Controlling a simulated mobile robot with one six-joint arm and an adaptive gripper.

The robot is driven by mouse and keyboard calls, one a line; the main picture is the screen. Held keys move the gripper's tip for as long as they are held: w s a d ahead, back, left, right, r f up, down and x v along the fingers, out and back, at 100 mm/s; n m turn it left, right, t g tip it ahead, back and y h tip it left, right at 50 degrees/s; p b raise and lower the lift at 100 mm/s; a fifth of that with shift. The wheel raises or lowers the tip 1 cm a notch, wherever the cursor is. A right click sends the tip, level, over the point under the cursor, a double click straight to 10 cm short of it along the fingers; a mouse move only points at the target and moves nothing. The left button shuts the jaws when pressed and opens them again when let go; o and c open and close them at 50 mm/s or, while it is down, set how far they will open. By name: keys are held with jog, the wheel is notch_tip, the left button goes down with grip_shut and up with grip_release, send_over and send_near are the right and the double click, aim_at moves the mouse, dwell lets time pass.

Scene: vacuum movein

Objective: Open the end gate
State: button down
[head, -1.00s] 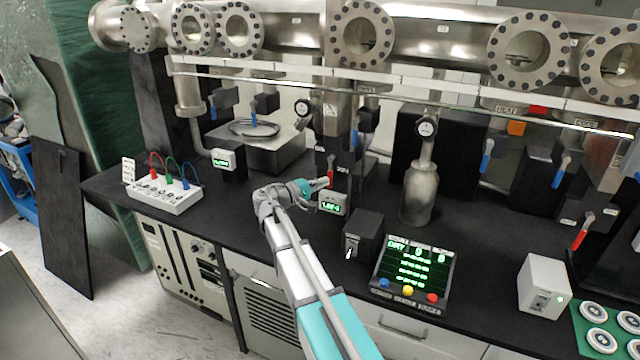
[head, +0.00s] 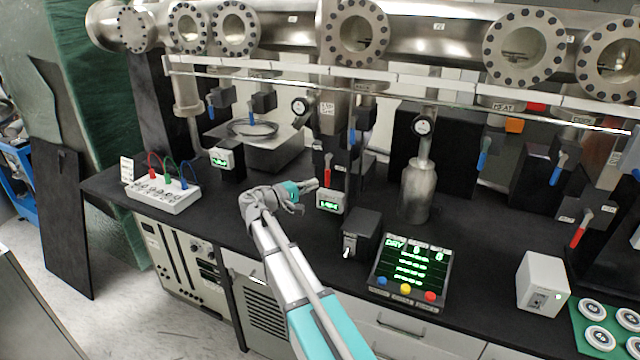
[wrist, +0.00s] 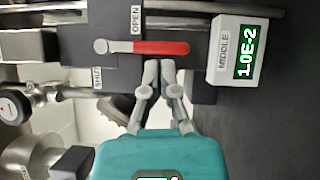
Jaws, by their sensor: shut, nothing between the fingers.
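A red lever handle (head: 327,168) hangs down at the middle of the bench pipework. In the wrist view the red handle (wrist: 160,47) lies sideways, with an OPEN label (wrist: 137,18) and a SHUT label (wrist: 97,78) on either side of its pivot end. My gripper (head: 314,185) is shut and empty, just left of and below this handle. In the wrist view my gripper's fingertips (wrist: 159,65) are close to the handle's edge; contact cannot be told. Another red lever (head: 582,228) is at the far right. No end gate label is readable.
A MIDDLE gauge box (head: 330,201) reading 1.0E-2 stands close to my gripper. A dark switch box (head: 361,235) and a display panel (head: 412,274) are to the right. A metal bottle-shaped vessel (head: 417,192) stands behind.

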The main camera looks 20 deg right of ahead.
jog(key=v, duration=1)
jog(key=shift+a+r, duration=0.25)
jog(key=shift+a, duration=0.15)
jog(key=s+d+f+g+y+p, duration=0.1)
jog(key=s+f+y, duration=0.2)
jog(key=s, duration=0.1)
jog(key=s+d+f+m+g+y+p, duration=0.1)
jog(key=s+d+f+y+p, duration=0.1)
jog(key=s+y, duration=0.1)
jog(key=s+d+f+y+p, duration=0.2)
jog(key=s+f, duration=0.1)
jog(key=s, duration=0.2)
jog(key=shift+s+d+f+g+y, duration=0.1)
jog(key=shift+d+f+g+y, duration=0.1)
jog(key=shift+f+g+y, duration=0.2)
jog(key=s+y, duration=0.1)
jog(key=s, duration=0.1)
jog(key=s+a+f+y+p, duration=0.1)
jog(key=s+y, duration=0.1)
jog(key=s+a+f+m+y+p, duration=0.1)
jog(key=s, duration=0.1)
jog(key=shift+s+g+y, duration=0.2)
jog(key=shift+g+y, duration=0.1)
jog(key=shift+y, duration=0.1)
jog(key=s+a+m+y+p, duration=0.1)
jog(key=s+a+y+p, duration=0.1)
jog(key=s+a+y, duration=0.2)
jog(key=shift+s+a+y, duration=0.2)
jog(key=shift+s+y, duration=0.1)
jog(key=shift+s, duration=0.3)
